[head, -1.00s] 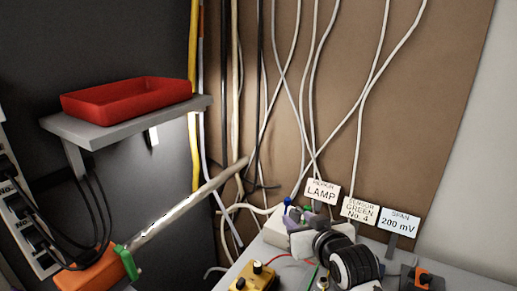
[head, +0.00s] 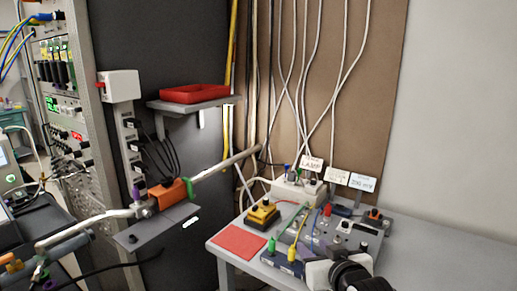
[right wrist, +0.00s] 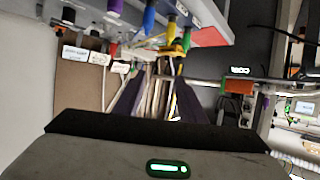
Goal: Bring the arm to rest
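My right arm comes in at the bottom of the head view. Its white and black gripper (head: 318,272) is in front of the instrument board, with the fingertips not clearly seen there. In the right wrist view two dark fingers (right wrist: 158,95) stand apart with a gap between them, and I see nothing held. That view shows the bench upside down, with plugs and cables beyond the fingers. My left gripper is not in view.
A grey bench (head: 222,252) carries a red mat (head: 240,241), a yellow box (head: 263,215) and an instrument board with coloured plugs. A red tray (head: 195,94) sits on a wall shelf. A metal rod (head: 225,164) runs through an orange block (head: 170,193). Cables hang behind.

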